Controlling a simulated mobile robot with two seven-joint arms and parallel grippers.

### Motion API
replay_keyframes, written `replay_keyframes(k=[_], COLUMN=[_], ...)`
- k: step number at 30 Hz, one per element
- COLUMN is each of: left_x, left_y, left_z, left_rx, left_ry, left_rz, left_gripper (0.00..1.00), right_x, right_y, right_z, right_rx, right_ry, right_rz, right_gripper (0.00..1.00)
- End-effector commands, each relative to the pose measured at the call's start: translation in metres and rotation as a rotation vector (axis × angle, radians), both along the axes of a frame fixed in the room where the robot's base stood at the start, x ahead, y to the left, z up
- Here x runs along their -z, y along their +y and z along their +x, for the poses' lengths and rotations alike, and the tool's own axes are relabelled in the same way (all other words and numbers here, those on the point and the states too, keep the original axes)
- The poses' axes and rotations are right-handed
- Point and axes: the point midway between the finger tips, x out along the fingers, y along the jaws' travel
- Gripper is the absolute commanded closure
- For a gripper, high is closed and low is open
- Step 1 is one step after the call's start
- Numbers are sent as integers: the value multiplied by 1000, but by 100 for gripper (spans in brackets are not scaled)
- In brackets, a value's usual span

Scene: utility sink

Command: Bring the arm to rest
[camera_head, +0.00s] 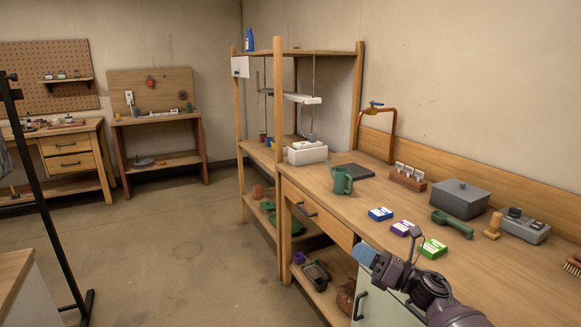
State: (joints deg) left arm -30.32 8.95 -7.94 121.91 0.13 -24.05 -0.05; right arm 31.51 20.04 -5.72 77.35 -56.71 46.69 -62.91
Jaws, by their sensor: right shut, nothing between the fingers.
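My right arm comes in from the bottom right over the front edge of the wooden workbench (480,284). Its gripper (413,236) is shut and empty. In the picture its tip lies between a purple-and-white box (401,228) and a green-and-white box (433,248). I cannot tell how high it is above the bench top. My left gripper is not in view.
A blue box (380,213), a green scoop (452,223), a grey lidded bin (459,198), a wooden stamp-like piece (493,226) and a green watering can (341,181) stand on the bench. A black stand (50,220) is at left. The middle floor is clear.

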Motion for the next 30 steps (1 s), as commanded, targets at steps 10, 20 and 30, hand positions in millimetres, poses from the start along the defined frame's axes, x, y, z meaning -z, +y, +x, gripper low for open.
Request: replay_keyframes(k=[10, 20, 30], left_x=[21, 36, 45], left_y=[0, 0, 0], left_z=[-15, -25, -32], left_rx=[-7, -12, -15], left_ry=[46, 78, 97], left_rz=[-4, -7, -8], left_gripper=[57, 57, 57], right_x=[-9, 36, 85], right_y=[-74, -118, -128], right_z=[59, 77, 66], right_rx=[258, 384, 472], right_ry=[630, 1104, 1380], right_rz=[833, 1503, 1904], right_gripper=[100, 100, 100])
